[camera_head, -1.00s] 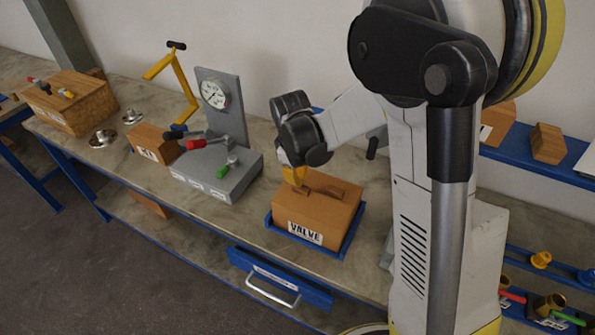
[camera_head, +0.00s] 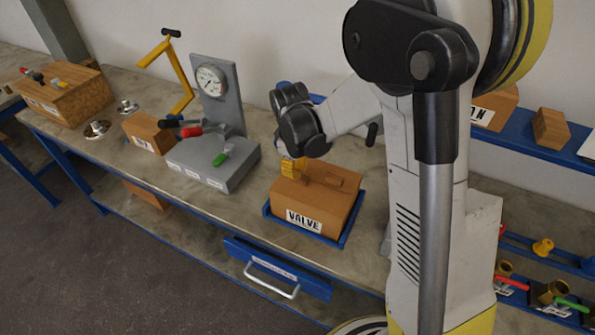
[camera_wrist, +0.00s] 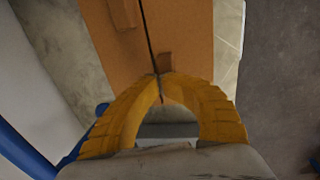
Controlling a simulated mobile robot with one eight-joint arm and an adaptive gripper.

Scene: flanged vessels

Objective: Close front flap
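The cardboard-brown box (camera_head: 328,208) labelled VALVE sits in a blue tray (camera_head: 350,236) on the bench. Its top looks flat, with a dark seam between two flaps and small raised brown blocks on them. In the wrist view the box top (camera_wrist: 185,35) has one block (camera_wrist: 125,14) left of the seam and one (camera_wrist: 165,62) just beyond my fingertips. My gripper (camera_head: 292,170) is over the box's left rear part. In the wrist view my gripper's (camera_wrist: 159,84) yellow fingers curve together and their tips meet near the seam. I cannot tell whether they touch the box.
A grey gauge stand (camera_head: 215,165) with red and green handles and a smaller brown box (camera_head: 148,133) stand left. A blue drawer (camera_head: 280,270) with a pale handle is below the bench front. A blue shelf (camera_head: 520,127) holds boxes at right. Bare bench lies in front of the gauge stand.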

